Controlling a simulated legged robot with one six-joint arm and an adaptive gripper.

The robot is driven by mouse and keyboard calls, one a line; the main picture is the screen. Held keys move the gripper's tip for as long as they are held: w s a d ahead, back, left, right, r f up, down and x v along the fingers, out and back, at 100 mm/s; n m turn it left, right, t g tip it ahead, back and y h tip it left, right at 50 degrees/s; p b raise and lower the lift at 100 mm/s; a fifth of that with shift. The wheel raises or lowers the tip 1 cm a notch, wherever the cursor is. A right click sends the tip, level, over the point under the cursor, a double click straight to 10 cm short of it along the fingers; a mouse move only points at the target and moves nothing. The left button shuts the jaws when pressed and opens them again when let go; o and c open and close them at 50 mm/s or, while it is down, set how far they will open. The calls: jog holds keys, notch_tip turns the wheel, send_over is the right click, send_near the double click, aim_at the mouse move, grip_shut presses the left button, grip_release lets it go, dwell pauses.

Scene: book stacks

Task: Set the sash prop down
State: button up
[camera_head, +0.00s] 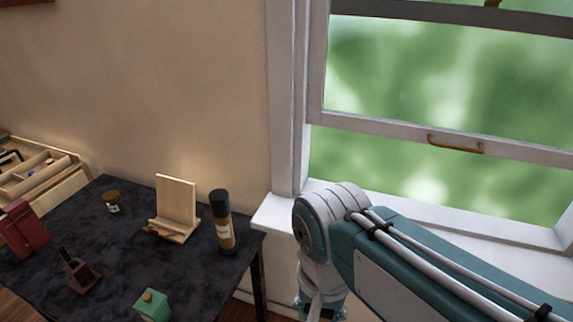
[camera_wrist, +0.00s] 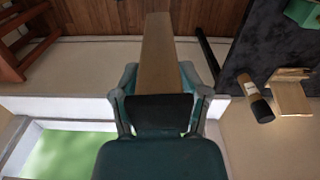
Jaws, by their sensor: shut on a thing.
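The sash prop (camera_wrist: 158,50) is a plain, light-brown wooden bar with straight sides. In the wrist view it stands out from between the fingers of my gripper (camera_wrist: 158,82), which is shut on it. Its near end is hidden by the gripper. The prop extends over the floor area, apart from the dark table. In the head view my arm reaches across the lower right in front of the window, and neither the gripper nor the prop shows. The window sash (camera_head: 390,125) is raised, with a brass handle (camera_head: 455,144) on its bottom rail.
The white sill (camera_head: 272,215) lies below the window. The dark table (camera_head: 110,265) at left holds a wooden stand (camera_head: 175,202), a dark-capped bottle (camera_head: 222,222), a green box (camera_head: 152,306), a red box (camera_head: 24,228) and a small jar (camera_head: 112,201). A wooden tray (camera_head: 72,162) stands behind.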

jog(key=w+d+f+n, duration=0.1)
jog(key=w+f, duration=0.4)
jog(key=w, duration=0.4)
jog(key=w+d+f+n, duration=0.1)
jog(key=w+f, duration=0.5)
jog(key=w, duration=0.3)
jog(key=w+d+f, duration=0.4)
jog(key=w+f, duration=0.1)
jog(key=f, duration=0.3)
jog(key=w+d+f+n, duration=0.1)
jog(key=w+d+f, duration=0.3)
jog(key=f, duration=0.4)
jog(key=shift+w+d+f, duration=0.25)
jog(key=shift+w+d, duration=0.1)
jog(key=shift+w, duration=0.3)
